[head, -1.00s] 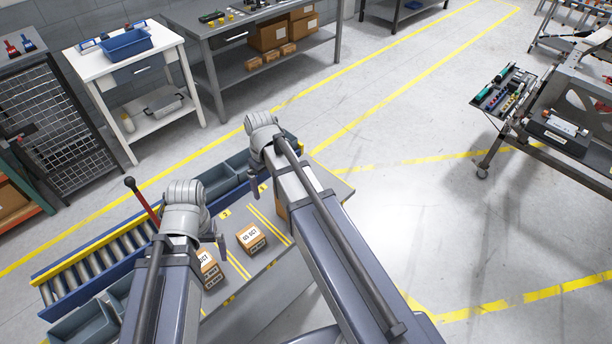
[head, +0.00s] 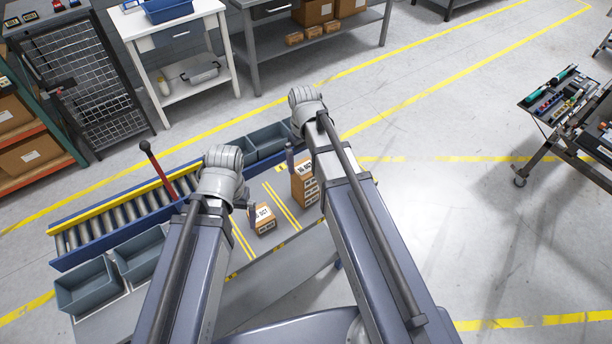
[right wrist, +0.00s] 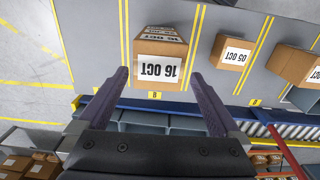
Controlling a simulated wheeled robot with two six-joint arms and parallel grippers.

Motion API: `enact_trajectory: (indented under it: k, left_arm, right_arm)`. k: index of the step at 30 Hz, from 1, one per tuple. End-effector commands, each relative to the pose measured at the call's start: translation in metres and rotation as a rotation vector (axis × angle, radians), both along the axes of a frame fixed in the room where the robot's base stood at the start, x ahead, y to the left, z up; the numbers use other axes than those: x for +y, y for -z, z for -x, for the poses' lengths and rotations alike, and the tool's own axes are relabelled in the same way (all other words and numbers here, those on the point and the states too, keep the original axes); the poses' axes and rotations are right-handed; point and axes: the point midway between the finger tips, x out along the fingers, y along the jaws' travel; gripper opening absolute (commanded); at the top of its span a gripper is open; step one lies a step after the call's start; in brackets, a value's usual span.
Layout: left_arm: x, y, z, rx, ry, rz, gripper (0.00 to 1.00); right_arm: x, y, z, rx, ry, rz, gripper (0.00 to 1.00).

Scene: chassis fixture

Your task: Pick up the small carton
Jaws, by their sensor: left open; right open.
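The small carton (head: 263,219) is brown with a white "05 OCT" label. It stands on the grey bench between yellow stripes, and it also shows in the right wrist view (right wrist: 231,56). A taller carton (head: 303,186) stands to its right; in the right wrist view it reads "16 OCT" (right wrist: 158,60). A third carton (right wrist: 295,66) is at the right of the wrist view, hidden in the head view. My left gripper (head: 244,196) is open beside the small carton, to its upper left. My right gripper (right wrist: 160,76) is open and empty, its fingertips framing the "16 OCT" carton's label.
A roller conveyor (head: 120,215) with a red lever (head: 157,168) runs behind the bench. Grey bins (head: 88,283) stand at the left, and more (head: 268,138) line the back. A wire-mesh cabinet (head: 80,80) and a white table (head: 178,45) stand beyond. Open floor lies right.

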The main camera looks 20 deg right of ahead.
Motion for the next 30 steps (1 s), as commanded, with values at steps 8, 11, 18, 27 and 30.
enact_trajectory:
  k: [8, 11, 18, 27, 30]
  left_arm:
    - [0.0, 0.014, 0.0, 0.0, 0.002, 0.0, 1.0]
    - [0.0, 0.026, 0.0, 0.0, 0.005, -0.001, 1.0]
    - [0.0, 0.052, 0.0, 0.001, 0.011, -0.002, 1.0]
    - [0.0, 0.05, 0.0, 0.001, 0.012, -0.002, 1.0]
    - [0.0, 0.05, 0.0, 0.001, 0.012, -0.002, 1.0]
  right_arm:
    - [-0.001, 0.014, 0.001, 0.0, 0.0, 0.0, 1.0]
    - [-0.003, 0.026, 0.002, 0.0, 0.0, 0.0, 1.0]
    - [-0.004, 0.052, 0.002, 0.0, 0.0, 0.0, 1.0]
    - [-0.003, 0.05, 0.002, 0.0, 0.0, 0.0, 0.98]
    - [-0.003, 0.05, 0.002, 0.0, 0.0, 0.0, 0.86]
